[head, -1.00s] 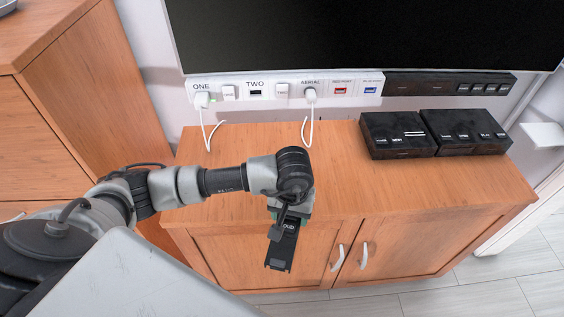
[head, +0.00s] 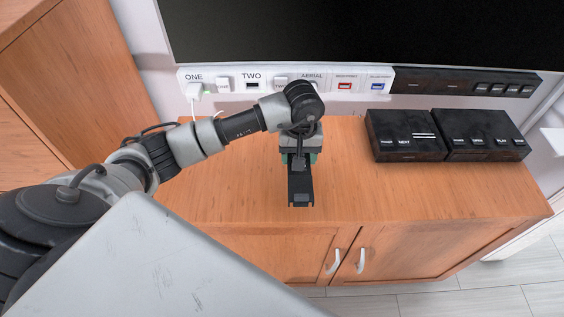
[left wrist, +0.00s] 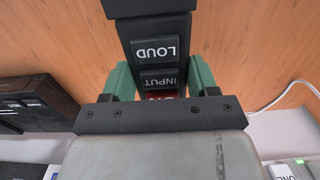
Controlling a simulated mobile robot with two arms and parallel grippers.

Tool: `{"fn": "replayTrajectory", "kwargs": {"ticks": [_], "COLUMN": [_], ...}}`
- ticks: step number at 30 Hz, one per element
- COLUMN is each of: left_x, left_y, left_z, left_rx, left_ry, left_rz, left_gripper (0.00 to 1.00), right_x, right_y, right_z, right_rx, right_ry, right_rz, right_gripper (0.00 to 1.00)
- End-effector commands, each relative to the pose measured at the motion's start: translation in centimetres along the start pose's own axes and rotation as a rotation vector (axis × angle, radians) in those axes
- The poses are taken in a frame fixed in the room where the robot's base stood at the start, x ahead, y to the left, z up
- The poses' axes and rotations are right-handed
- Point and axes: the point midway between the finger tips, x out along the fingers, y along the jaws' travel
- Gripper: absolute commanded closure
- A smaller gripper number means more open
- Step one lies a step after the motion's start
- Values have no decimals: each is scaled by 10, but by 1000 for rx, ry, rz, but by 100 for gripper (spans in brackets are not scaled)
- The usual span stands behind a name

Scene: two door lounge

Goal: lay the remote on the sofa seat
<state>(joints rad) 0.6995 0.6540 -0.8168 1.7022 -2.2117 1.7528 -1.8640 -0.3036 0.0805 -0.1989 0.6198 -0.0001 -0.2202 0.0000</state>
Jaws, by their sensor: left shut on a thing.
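The remote (head: 301,187) is a dark bar over the top of the wooden cabinet. In the left wrist view the remote (left wrist: 157,50) shows grey buttons lettered LOUD and INPUT. My left gripper (head: 300,158) is shut on the remote, with its green fingers on either side of it; the gripper also shows in the left wrist view (left wrist: 158,80). I cannot tell whether the remote touches the cabinet top. The sofa seat is not in view. My right gripper is not in view.
The wooden cabinet (head: 210,192) has two doors with white handles. Two black boxes (head: 402,136) (head: 481,135) stand on its right part. A white socket strip (head: 250,84) runs along the wall below a large dark screen (head: 350,30). Pale floor (head: 450,297) shows at the front right.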

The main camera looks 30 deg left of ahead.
Motion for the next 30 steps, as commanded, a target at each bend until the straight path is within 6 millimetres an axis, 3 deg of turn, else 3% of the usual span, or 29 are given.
{"fn": "replayTrajectory", "kwargs": {"ticks": [3, 9, 20, 30], "left_x": [13, 25, 64, 69], "left_y": [-22, -38, -38, -38], "left_z": [-9, -17, -17, -18], "left_rx": [-3, 1, 1, 2], "left_ry": [-1, 0, -2, 2], "left_rz": [-2, 1, 2, 2], "left_gripper": [68, 68, 68, 68], "right_x": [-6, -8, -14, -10], "right_y": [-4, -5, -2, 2], "right_z": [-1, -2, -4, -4], "right_rx": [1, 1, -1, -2], "right_ry": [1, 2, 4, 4], "right_rz": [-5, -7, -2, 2], "right_gripper": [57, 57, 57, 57]}}
